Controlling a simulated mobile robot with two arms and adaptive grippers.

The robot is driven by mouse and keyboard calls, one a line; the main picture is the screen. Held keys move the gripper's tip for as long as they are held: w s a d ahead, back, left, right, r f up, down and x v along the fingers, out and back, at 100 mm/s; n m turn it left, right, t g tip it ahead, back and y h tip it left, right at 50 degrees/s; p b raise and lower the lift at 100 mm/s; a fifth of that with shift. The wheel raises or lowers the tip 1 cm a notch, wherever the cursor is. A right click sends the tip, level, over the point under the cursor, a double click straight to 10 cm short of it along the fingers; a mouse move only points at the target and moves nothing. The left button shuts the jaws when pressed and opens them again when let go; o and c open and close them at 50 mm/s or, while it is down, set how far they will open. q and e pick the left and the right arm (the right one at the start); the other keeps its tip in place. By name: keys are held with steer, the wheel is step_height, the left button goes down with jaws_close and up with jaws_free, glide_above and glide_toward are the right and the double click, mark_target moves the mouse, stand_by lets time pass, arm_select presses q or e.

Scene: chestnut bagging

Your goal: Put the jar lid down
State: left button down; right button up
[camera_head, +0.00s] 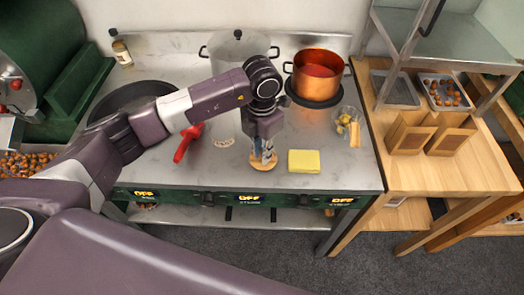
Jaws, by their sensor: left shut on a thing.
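My left gripper (263,149) points down over the front middle of the steel counter. It is shut on the jar lid (257,164), a small round tan disc seen edge-on around the fingertips. The lid is at or very close to the counter surface; I cannot tell whether it touches. The fingers hide part of it. A small glass jar (122,54) stands at the back left of the counter, far from the gripper. My right gripper is not in view.
A yellow cloth (304,161) lies just right of the lid. A red-handled tool (186,143) and a pale trivet-like piece (223,142) lie to the left. A copper pot (315,78) and a glass bowl (346,116) stand right. The counter's front edge (240,187) is near.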

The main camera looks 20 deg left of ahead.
arm_select(q)
steer(key=shift+f, duration=0.35)
steer(key=shift+f, duration=0.1)
steer(key=shift+f+b, duration=0.15)
steer(key=shift+b, duration=0.15)
steer(key=c, duration=1.8)
jaws_free()
steer(key=shift+c, duration=0.2)
